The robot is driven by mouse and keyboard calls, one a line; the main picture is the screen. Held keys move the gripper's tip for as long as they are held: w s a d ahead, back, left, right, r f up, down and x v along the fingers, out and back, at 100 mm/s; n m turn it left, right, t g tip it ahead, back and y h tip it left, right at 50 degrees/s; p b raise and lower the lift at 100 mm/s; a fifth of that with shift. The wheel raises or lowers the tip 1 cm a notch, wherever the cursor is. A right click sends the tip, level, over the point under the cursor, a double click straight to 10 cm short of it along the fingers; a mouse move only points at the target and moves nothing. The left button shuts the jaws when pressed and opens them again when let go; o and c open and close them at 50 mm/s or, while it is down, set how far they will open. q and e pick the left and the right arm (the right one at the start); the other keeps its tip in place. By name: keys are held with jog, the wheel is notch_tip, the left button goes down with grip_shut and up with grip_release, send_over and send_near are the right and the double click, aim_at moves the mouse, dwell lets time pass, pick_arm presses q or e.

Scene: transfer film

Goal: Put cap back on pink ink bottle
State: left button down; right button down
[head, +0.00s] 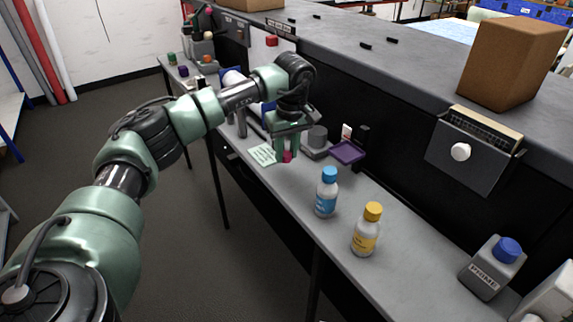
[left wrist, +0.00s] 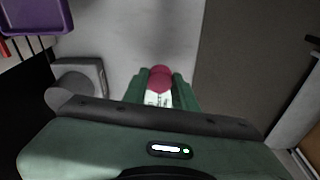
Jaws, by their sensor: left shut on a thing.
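My left gripper (head: 287,156) is low over the far part of the bench and shut on a small pink piece, which looks like the pink cap (head: 287,157). The left wrist view shows the pink cap (left wrist: 160,78) between the fingertips of the left gripper (left wrist: 158,84). A white patch with print (left wrist: 157,99) shows just below the pink in that view; I cannot tell whether it is a label or a card. I cannot make out a separate pink ink bottle. My right gripper is not in view.
A blue-capped bottle (head: 326,193) and a yellow-capped bottle (head: 367,231) stand nearer on the bench (head: 290,195). A pale note card (head: 262,155) lies left of the gripper. A grey holder (head: 317,142) and purple tray (head: 347,152) are close on its right.

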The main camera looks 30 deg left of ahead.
aim_at(286, 155)
pick_arm(q)
notch_tip(286, 155, up, 15)
jog(key=shift+f, duration=0.15)
